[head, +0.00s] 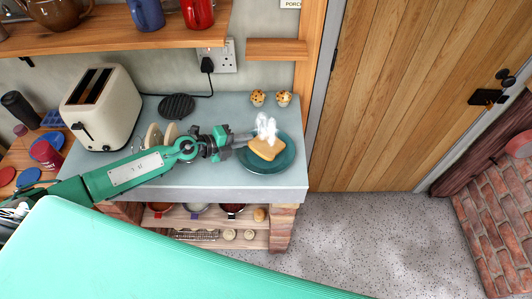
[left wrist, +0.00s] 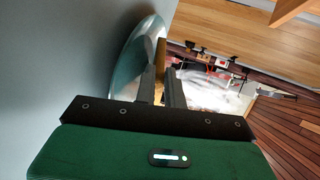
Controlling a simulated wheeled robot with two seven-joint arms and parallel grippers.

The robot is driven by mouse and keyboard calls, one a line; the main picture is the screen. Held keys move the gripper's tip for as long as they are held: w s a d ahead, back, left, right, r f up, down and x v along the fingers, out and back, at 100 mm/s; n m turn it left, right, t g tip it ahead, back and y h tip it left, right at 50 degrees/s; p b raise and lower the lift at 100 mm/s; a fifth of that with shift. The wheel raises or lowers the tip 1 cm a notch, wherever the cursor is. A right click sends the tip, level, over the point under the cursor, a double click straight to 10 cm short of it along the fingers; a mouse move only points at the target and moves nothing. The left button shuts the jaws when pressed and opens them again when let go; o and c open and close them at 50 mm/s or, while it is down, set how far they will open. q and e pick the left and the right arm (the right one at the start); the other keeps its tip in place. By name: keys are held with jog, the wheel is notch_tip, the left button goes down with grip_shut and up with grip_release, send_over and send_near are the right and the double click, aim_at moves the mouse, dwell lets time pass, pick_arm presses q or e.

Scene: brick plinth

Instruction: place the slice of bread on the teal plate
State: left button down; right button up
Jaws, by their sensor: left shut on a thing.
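The slice of bread (head: 268,149) is golden with a browner crust and appears over the teal plate (head: 284,163) on the grey counter. My left gripper (head: 243,143) reaches in from the left and is shut on the bread's near-left edge. In the left wrist view the bread (left wrist: 160,52) shows edge-on between the fingers, close to the plate (left wrist: 136,48). I cannot tell whether bread and plate touch. White wisps like steam show just above the bread. My right gripper is not in view.
A cream toaster (head: 103,108) stands at the counter's left. A dark round ribbed thing (head: 176,106) lies behind my arm, and pale upright discs (head: 154,136) stand beside it. A wooden shelf (head: 120,38) with mugs overhangs the back.

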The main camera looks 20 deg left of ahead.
pick_arm(q)
jog(key=shift+f, duration=0.15)
jog(key=c, duration=1.6)
grip_release()
jog(key=shift+c, duration=0.2)
jog(key=b+v, duration=0.1)
jog(key=v, duration=0.5)
jog(key=shift+s+a, duration=0.2)
jog(key=shift+s, duration=0.05)
jog(key=shift+s+a+r, duration=0.35)
jog(key=shift+s+a, duration=0.1)
jog(key=shift+r, duration=0.1)
